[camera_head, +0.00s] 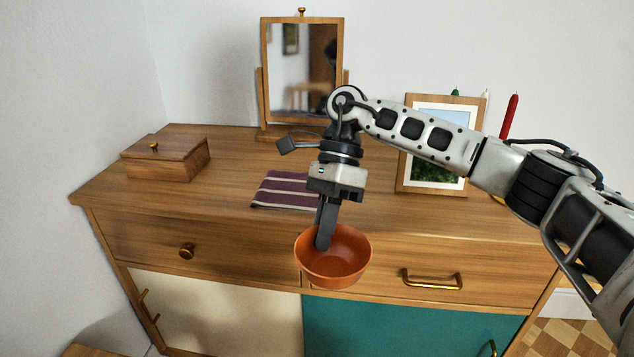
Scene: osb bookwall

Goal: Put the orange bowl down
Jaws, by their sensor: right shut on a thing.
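The orange bowl (347,262) is upright, in the middle of the camera_head view, and overlaps the dresser's drawer fronts in the picture. The bowl appears to be held in the air in front of the dresser's front edge. My left gripper is not in view.
The wooden dresser (230,150) holds a wooden box (165,158), a striped cloth (283,191), a standing mirror (302,70), a framed picture (440,115) and a red candle (509,117). The top's front left is clear. Drawer handles (432,282) stick out.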

